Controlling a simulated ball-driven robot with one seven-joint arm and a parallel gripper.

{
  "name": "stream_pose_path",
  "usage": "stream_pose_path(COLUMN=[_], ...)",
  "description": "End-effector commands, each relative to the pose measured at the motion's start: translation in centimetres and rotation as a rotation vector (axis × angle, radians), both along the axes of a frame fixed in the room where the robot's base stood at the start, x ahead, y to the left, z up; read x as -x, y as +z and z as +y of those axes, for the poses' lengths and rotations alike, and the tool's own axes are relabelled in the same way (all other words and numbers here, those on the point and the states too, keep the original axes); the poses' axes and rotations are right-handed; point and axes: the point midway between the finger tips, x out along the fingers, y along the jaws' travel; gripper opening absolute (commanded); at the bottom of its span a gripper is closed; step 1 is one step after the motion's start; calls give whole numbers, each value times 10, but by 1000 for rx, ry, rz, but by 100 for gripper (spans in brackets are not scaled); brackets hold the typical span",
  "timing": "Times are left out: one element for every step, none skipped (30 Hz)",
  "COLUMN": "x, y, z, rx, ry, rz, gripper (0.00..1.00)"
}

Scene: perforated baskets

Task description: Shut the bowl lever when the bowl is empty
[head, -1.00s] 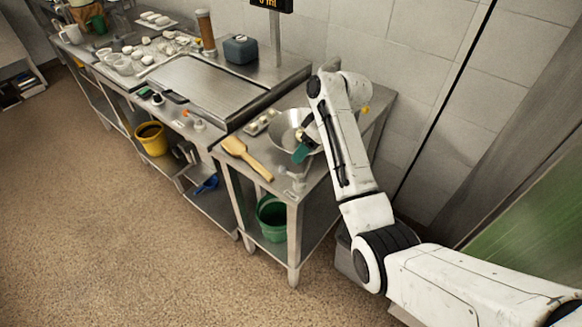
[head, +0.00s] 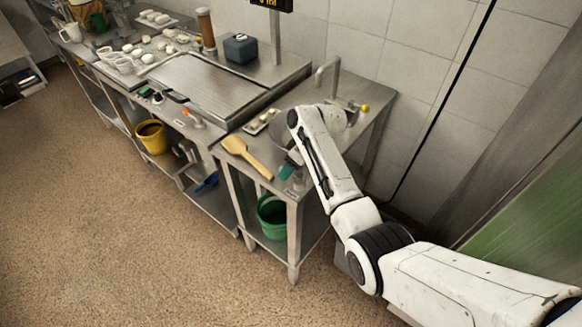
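The metal bowl (head: 281,131) is set in the right-hand steel table, mostly hidden behind my arm. Its inside cannot be made out, so I cannot tell whether it is empty. A small metal fitting (head: 297,182) stands near the table's front edge; I cannot tell whether it is the bowl lever or how it is set. My gripper (head: 288,170) is low over the table in front of the bowl, close to this fitting. A teal piece shows at its end, either a fingertip or something held. My forearm hides most of the gripper, so its opening does not show.
A wooden paddle (head: 247,156) lies left of the bowl, beside a small tray (head: 262,121). A tap (head: 328,72) and a yellow knob (head: 365,108) are behind my arm. A green bucket (head: 271,215) sits on the lower shelf. The display (head: 268,4) is partly cut off.

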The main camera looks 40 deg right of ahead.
Motion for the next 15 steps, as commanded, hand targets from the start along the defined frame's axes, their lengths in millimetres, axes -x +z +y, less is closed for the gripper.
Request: stream_pose_path(x=[0,0,0,0,0,0,0,0,0,0,0,0,0,0,0], y=[0,0,0,0,0,0,0,0,0,0,0,0,0,0,0], z=[0,0,0,0,0,0,0,0,0,0,0,0,0,0,0], rx=[0,0,0,0,0,0,0,0,0,0,0,0,0,0,0], ry=[0,0,0,0,0,0,0,0,0,0,0,0,0,0,0], rz=[0,0,0,0,0,0,0,0,0,0,0,0,0,0,0], gripper=[48,45,41,38,35,31,28,26,22,19,16,12,9,6,3])
